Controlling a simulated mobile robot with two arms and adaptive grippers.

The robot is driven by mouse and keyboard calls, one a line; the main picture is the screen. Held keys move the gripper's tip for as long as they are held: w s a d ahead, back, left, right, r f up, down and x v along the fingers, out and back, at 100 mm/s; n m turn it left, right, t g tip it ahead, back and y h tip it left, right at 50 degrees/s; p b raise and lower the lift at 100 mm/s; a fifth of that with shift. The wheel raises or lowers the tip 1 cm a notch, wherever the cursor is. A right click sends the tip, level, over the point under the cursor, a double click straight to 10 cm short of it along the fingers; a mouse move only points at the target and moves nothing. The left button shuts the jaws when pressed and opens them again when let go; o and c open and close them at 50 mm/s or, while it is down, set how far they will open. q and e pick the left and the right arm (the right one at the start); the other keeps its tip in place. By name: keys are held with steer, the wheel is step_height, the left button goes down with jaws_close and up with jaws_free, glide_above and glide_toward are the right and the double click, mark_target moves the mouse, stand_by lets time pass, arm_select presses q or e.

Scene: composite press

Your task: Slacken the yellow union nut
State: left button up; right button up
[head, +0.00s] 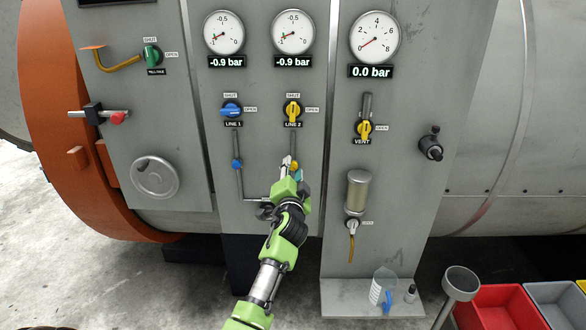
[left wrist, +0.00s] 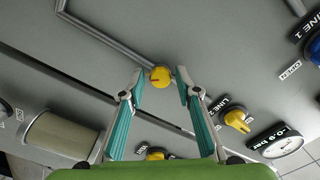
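The yellow union nut (left wrist: 160,77) sits on the thin grey pipe of LINE 2, with a small red mark on its face in the left wrist view. My left gripper (left wrist: 161,76) is open, with one fingertip on each side of the nut. A small gap seems to show beside the nut; contact is not clear. In the head view my left gripper (head: 290,166) is at the LINE 2 pipe below its yellow valve (head: 293,110) and mostly hides the nut. My right gripper is in neither view.
The blue union nut (head: 237,163) is on the LINE 1 pipe to the left, below the blue valve (head: 231,110). Both line gauges read -0.9 bar. The resin-pot-like cylinder (head: 357,191) stands out from the panel at right. Red (head: 497,308) and grey bins are at lower right.

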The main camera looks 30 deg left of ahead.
arm_select(q)
steer(key=shift+s, duration=0.1)
steer(key=shift+p+v, duration=0.4)
steer(key=shift+v, duration=0.8)
steer(key=shift+r+m+p, duration=0.15)
steer(key=shift+m+p, duration=0.15)
steer(key=m+p, duration=0.9)
steer(key=m, duration=0.7)
steer(key=shift+a+r, duration=0.1)
steer(key=shift+r, duration=0.05)
steer(key=shift+f+m, duration=0.3)
